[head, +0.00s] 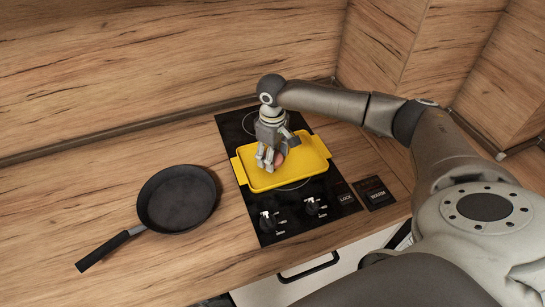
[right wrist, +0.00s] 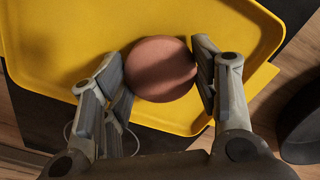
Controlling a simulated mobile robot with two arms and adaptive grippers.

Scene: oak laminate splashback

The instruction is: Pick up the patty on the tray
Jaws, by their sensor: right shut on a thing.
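The patty is a round, reddish-brown disc (right wrist: 161,68) over the yellow tray (right wrist: 50,35) in the right wrist view. In the head view the tray (head: 309,157) lies on the black cooktop, and the patty (head: 281,155) is partly hidden by my right gripper. My right gripper (head: 269,162) points down over the tray's middle and is shut on the patty, with fingers on its two sides. I cannot tell whether the patty touches the tray. My left gripper is not in view.
A black frying pan (head: 178,198) stands on the wooden counter left of the cooktop (head: 232,125). Two knobs (head: 268,220) sit at the cooktop's front. A wooden splashback (head: 150,65) rises behind. The counter left of the pan is clear.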

